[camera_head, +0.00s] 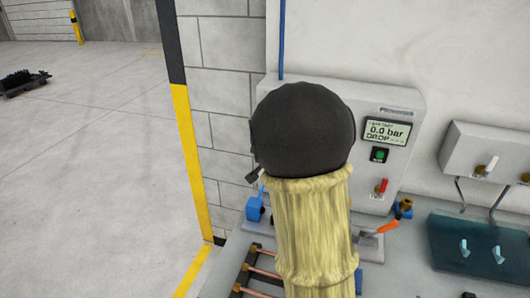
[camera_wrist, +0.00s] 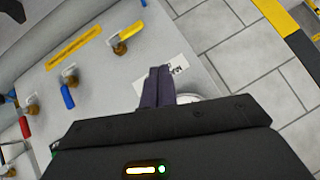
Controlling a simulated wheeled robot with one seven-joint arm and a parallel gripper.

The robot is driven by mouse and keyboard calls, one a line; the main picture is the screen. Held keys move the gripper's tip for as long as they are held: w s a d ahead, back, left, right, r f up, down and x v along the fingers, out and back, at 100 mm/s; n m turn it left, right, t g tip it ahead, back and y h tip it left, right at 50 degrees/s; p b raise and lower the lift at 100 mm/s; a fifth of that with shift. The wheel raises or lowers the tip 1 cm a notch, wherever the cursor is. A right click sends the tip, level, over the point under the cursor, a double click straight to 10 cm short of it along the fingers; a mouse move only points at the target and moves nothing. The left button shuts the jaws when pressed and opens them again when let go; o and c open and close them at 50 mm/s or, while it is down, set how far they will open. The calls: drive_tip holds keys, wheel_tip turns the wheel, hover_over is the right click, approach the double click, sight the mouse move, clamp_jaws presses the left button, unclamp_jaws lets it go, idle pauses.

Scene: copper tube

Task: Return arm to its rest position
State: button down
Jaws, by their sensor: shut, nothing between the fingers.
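My gripper (camera_wrist: 157,85) is shut with its two dark fingers together and nothing between them, in the wrist view. Behind the fingertips is a grey panel (camera_wrist: 95,80) with a small white label (camera_wrist: 177,68); I cannot tell whether the fingers touch it. In the head view my arm, in a pale yellow sleeve with a dark round end, stands in front of the bench and hides part of the control box (camera_head: 408,100). The gripper fingers are not visible there.
The box display (camera_head: 387,130) reads 0.0 bar and DROP. Valves with yellow (camera_wrist: 131,31), blue and red handles stick out of the panel. Copper tubes (camera_head: 265,274) lie on the bench at lower left. A yellow and black post (camera_head: 185,125) stands left; open floor (camera_head: 90,130) lies beyond.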

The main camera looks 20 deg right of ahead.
drive_tip(key=s+a+f+n+g+y, duration=0.1)
drive_tip(key=s+a+f+n+g, duration=0.1)
drive_tip(key=s, duration=0.6)
drive_tip(key=s+a+f+n+g+y, duration=0.1)
drive_tip(key=s+a+f+n+g, duration=0.1)
drive_tip(key=s+a+f+n, duration=0.2)
drive_tip(key=s+a+f+n+g+y, duration=0.1)
drive_tip(key=s+a+f+n+g, duration=0.1)
drive_tip(key=s+a, duration=0.6)
drive_tip(key=s+f+n, duration=0.1)
drive_tip(key=s, duration=0.3)
drive_tip(key=shift+s+a+f+n+y, duration=0.15)
drive_tip(key=shift+a+n+y, duration=0.15)
drive_tip(key=shift+n, duration=0.1)
drive_tip(key=shift+d, duration=0.15)
